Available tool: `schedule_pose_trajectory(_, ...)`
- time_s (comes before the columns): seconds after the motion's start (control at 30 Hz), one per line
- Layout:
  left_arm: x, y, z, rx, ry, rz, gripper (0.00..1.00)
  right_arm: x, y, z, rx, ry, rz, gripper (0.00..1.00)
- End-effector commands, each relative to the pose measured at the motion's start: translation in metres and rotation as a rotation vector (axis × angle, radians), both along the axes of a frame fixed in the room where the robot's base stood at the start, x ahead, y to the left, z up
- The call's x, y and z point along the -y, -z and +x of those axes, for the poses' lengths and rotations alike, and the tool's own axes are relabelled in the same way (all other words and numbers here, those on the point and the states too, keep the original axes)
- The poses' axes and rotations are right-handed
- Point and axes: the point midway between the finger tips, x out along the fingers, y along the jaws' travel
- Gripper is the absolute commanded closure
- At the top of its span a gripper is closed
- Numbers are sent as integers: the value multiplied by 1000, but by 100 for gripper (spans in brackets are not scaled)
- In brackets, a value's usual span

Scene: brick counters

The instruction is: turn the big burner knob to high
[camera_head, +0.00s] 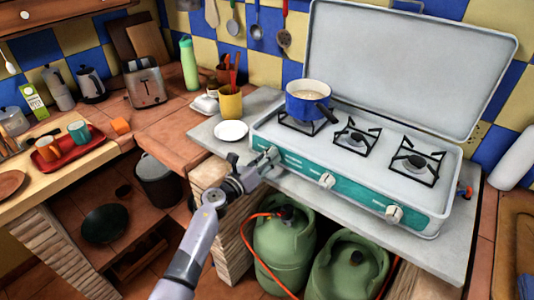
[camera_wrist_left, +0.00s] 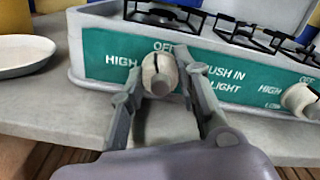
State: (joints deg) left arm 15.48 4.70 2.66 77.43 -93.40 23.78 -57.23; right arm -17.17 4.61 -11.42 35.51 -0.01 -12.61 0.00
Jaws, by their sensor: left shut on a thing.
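The stove (camera_head: 352,195) has a teal front panel with several cream knobs. My left gripper (camera_head: 262,165) is at its leftmost knob, below the burner with the blue pot (camera_head: 308,100). In the left wrist view the cream knob (camera_wrist_left: 160,73) sits between the two fingers of my left gripper (camera_wrist_left: 158,90), which are shut on it. A dark line on the knob runs roughly upright, near the word OFF. HIGH is printed to its left and PUSH IN, LIGHT to its right, partly covered. The middle knob (camera_head: 326,180) and right knob (camera_head: 393,213) are free. My right gripper is not in view.
A white plate (camera_head: 231,131) lies on the grey counter left of the stove, by a yellow utensil cup (camera_head: 230,104). The stove's lid (camera_head: 415,60) stands open behind. Green gas bottles (camera_head: 285,237) with an orange hose are below the counter.

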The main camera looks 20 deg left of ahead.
Motion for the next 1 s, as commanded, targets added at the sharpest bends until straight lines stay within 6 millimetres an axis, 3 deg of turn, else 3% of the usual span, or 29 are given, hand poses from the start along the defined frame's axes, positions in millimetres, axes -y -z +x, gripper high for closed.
schedule_pose_trajectory(0.3, -1, 0, 0, -107, 0, -282, 98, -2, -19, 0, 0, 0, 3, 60)
schedule_pose_trajectory(1.0, -1, 1, 0, -319, -2, -874, 98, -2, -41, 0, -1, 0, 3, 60)
